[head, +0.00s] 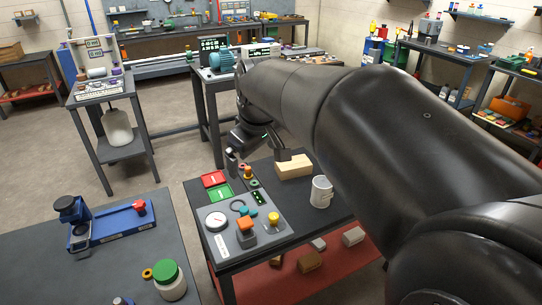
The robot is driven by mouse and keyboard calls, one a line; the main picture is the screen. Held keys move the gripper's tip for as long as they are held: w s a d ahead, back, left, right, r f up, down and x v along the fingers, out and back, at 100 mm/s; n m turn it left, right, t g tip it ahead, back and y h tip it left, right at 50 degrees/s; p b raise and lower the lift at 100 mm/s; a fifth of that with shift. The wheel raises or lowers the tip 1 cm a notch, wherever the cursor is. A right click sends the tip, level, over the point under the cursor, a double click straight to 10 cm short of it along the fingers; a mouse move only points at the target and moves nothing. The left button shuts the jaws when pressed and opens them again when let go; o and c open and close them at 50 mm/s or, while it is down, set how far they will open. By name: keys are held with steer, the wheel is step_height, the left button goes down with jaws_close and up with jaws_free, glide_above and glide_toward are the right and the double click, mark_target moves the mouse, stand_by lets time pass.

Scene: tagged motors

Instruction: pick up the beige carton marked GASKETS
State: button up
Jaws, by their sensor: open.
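A beige carton (294,167) lies on the dark top of the near workbench (310,226), behind a white mug. No lettering can be read on it at this size. My gripper (258,158) is open, with its two fingers spread apart and pointing down. It hangs over the back of the bench, to the left of the carton in the picture. The right finger is close to the carton's upper left end and overlaps the bench behind it; I cannot tell whether they touch. Nothing shows between the fingers.
The white mug (321,194) stands just in front of the carton. A control panel (219,242) with a gauge and knobs fills the bench's left part, with red (214,179) and green (220,194) pieces behind it. My arm covers the right side.

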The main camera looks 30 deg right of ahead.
steer(key=w+d+f+n+g, duration=0.1)
steer(key=w+d+f+n, duration=0.15)
steer(key=w+d, duration=0.65)
steer(key=n+g+h, duration=0.4)
steer(key=n, duration=0.6)
glide_above(293, 162)
steer(key=a, duration=0.4)
steer(key=f, duration=2.1)
steer(key=shift+w+d+f, duration=0.1)
steer(key=shift+w+d, duration=0.05)
steer(key=shift+d, duration=0.1)
steer(key=x, duration=1)
steer(key=shift+w+a+f, duration=0.1)
steer(key=shift+w+f, duration=0.05)
steer(key=shift+f, duration=0.15)
steer(key=c, duration=1.1)
steer(key=shift+c, duration=0.2)
steer(key=shift+r, duration=0.15)
